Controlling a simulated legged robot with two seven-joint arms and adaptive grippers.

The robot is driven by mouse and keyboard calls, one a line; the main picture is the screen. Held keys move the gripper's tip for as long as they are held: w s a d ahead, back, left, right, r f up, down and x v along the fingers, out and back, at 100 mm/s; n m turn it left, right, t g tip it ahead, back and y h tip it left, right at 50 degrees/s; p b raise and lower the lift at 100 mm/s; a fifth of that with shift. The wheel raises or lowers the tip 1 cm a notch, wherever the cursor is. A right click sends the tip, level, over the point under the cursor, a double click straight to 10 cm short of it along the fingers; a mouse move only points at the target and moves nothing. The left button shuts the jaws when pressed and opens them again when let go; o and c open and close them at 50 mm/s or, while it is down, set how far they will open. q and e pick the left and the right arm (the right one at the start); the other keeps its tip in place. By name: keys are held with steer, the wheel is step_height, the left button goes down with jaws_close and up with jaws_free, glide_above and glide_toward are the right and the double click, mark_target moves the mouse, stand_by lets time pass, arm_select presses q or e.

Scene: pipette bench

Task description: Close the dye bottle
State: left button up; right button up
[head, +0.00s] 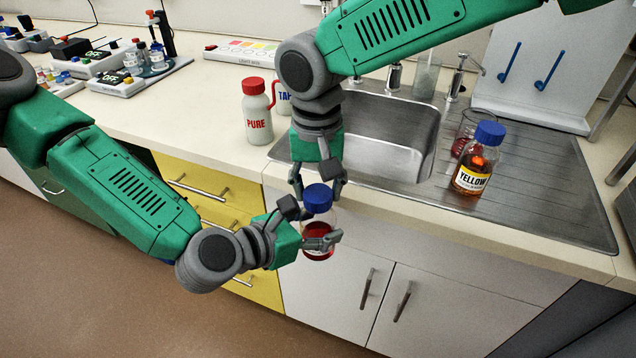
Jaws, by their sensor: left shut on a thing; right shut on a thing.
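A clear dye bottle (317,240) with red liquid is held in front of the counter edge, above the floor. My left gripper (321,239) is shut around its body. A blue cap (317,197) sits at the top of the bottle, and my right gripper (318,188) comes down from above, shut on the cap. The cap looks in line with the bottle's neck; whether it is screwed tight I cannot tell. The neck and part of the bottle are hidden by the cap and the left fingers.
A bottle labelled YELLOW (470,172) with a blue cap stands on the drainboard (540,215), a glass beaker (465,128) behind it. The sink (390,135) lies behind my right gripper. A white PURE bottle (257,118) stands left of the sink. The counter edge is close behind the held bottle.

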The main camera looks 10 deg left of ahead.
steer(key=shift+f, duration=0.1)
steer(key=m, duration=0.3)
steer(key=shift+s+d, duration=0.15)
steer(key=shift+d, duration=0.15)
steer(key=o, duration=1.1)
steer(key=shift+a, duration=0.1)
steer(key=shift+r, duration=2.3)
steer(key=shift+c, duration=0.4)
